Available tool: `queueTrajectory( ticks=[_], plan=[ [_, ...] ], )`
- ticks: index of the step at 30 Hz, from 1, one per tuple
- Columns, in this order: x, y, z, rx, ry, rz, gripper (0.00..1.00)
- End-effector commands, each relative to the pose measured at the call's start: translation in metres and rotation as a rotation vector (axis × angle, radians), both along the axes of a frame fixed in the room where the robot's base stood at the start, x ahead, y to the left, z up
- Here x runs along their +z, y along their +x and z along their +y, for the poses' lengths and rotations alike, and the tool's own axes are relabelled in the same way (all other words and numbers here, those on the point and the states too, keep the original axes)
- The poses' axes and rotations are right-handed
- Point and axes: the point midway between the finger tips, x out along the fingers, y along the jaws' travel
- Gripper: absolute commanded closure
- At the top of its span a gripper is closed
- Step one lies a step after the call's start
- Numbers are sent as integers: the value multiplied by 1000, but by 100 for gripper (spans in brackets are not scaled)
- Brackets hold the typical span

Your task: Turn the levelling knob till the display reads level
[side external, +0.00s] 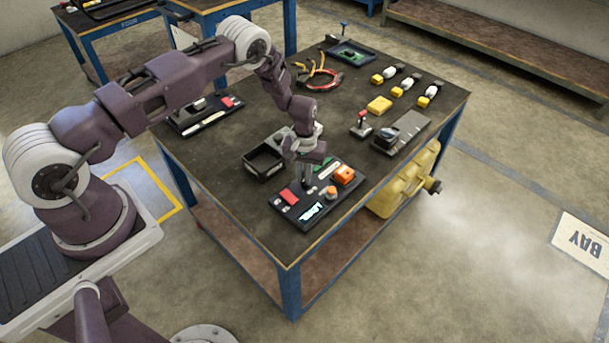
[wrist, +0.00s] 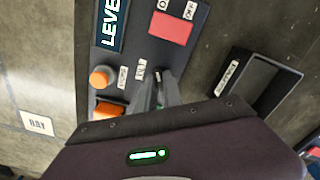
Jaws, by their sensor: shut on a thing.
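The black control panel (side external: 318,205) lies on the near part of the workbench. Its display (wrist: 110,24) shows the letters "LEVE" before the picture edge cuts it off; in the side view the display (side external: 312,212) is too small to read. My gripper (wrist: 157,82) points down at the panel and is shut on the levelling knob, which is mostly hidden between the fingers. In the side view my gripper (side external: 308,181) is low over the panel's middle. An orange round knob (wrist: 100,76), an orange block (wrist: 109,108) and a red block (wrist: 172,28) are beside the fingers.
An open black bin (side external: 263,162) stands close behind the panel. A grey device (side external: 403,132), a small joystick (side external: 362,122), yellow blocks (side external: 379,104) and red cable (side external: 320,80) are farther back. The bench's near corner is clear.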

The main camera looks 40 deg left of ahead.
Motion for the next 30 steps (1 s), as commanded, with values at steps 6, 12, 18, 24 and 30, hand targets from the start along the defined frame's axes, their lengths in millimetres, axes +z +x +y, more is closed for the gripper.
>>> queueTrajectory(
  ticks=[6, 12, 18, 24, 30],
  plan=[
    [1, 0, 0, -38, -1, -1, 100],
    [1, 0, 0, -43, -1, -1, 100],
    [1, 0, 0, -43, -1, -1, 87],
    [0, 0, 0, -42, 0, 0, 67],
    [1, 0, 0, -42, 0, 0, 67]
  ],
)
